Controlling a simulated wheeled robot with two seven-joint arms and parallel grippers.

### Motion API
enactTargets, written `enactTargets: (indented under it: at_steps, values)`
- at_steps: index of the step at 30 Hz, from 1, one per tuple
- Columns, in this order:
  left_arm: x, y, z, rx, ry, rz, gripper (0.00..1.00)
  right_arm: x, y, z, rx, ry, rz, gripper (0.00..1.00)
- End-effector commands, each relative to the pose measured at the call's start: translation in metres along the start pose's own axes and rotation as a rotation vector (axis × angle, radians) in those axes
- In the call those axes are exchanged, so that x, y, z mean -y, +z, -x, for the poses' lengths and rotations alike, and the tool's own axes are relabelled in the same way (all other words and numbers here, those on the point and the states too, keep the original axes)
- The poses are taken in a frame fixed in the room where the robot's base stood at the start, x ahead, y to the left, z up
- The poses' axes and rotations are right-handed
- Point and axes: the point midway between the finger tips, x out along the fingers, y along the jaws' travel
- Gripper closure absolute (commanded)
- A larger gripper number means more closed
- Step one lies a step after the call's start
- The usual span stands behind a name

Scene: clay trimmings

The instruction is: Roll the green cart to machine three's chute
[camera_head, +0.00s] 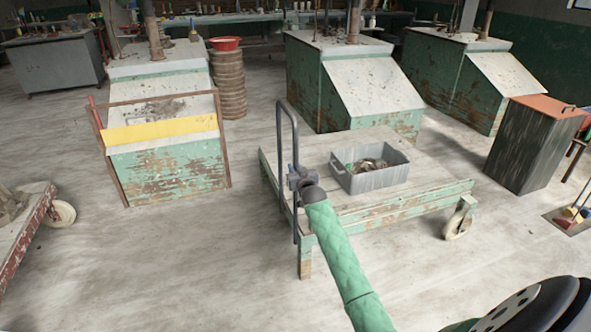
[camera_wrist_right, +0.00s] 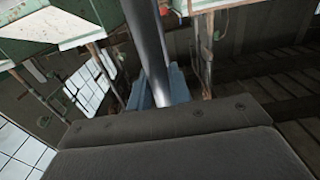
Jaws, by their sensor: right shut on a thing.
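The green cart (camera_head: 345,215), a worn low platform with chipped green edges, stands in the middle of the head view. Its upright dark handle (camera_head: 281,125) rises at its left end. My right gripper (camera_head: 297,180) is shut on this handle. In the right wrist view the handle's grey bar (camera_wrist_right: 149,50) runs up from the gripper's dark body. Three machines with sloped chutes stand behind: left (camera_head: 165,160), middle (camera_head: 372,82) and right (camera_head: 510,77). No number is readable on them. The cart stands in front of the middle one, apart from it. My left gripper is out of view.
A grey bin (camera_head: 372,178) with scraps sits on the cart. A yellow barrier (camera_head: 160,130) fronts the left machine. A dark cabinet with an orange top (camera_head: 530,145) stands at right. A red cart (camera_head: 25,235) is at left. Floor between the carts is clear.

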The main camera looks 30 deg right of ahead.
Motion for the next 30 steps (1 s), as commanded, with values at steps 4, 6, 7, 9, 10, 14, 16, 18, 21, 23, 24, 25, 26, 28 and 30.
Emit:
enactTargets:
  at_steps: [4, 6, 7, 9, 10, 14, 16, 18, 21, 23, 24, 25, 26, 28, 30]
  values:
    - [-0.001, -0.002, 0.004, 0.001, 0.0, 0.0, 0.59, 0.013, 0.0, 0.0, 0.001, -0.003, -0.003, 1.0]
    - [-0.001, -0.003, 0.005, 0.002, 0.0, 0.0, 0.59, 0.019, 0.0, 0.0, 0.002, -0.004, -0.004, 1.0]
    - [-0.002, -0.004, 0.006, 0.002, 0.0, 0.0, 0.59, 0.022, 0.0, 0.0, 0.002, -0.004, -0.004, 1.0]
    - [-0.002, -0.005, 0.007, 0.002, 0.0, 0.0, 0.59, 0.029, 0.0, 0.001, 0.002, -0.004, -0.004, 1.0]
    - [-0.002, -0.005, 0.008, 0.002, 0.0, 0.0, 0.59, 0.031, 0.0, 0.001, 0.002, -0.004, -0.003, 1.0]
    - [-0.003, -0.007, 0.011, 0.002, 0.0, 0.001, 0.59, 0.041, 0.001, 0.001, 0.002, -0.004, -0.004, 1.0]
    - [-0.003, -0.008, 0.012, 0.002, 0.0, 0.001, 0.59, 0.046, 0.001, 0.001, 0.002, -0.003, -0.003, 1.0]
    - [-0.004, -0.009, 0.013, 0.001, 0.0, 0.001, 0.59, 0.051, 0.0, 0.0, 0.002, -0.003, -0.002, 1.0]
    - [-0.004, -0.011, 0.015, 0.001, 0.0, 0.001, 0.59, 0.059, 0.001, 0.0, 0.002, -0.003, -0.003, 1.0]
    - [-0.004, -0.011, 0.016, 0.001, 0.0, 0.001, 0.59, 0.064, 0.001, 0.0, 0.002, -0.003, -0.003, 1.0]
    - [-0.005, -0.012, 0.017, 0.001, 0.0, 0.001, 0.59, 0.067, 0.0, 0.0, 0.002, -0.003, -0.003, 1.0]
    - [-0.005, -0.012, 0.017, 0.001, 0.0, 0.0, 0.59, 0.07, 0.0, 0.0, 0.001, -0.003, -0.002, 1.0]
    - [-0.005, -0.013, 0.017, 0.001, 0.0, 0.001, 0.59, 0.072, 0.0, 0.0, 0.001, -0.003, -0.002, 1.0]
    - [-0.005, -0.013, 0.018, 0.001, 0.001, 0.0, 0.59, 0.077, 0.001, 0.0, 0.001, -0.003, -0.002, 1.0]
    - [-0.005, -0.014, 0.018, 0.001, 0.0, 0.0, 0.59, 0.08, 0.001, 0.0, 0.002, -0.003, -0.002, 1.0]
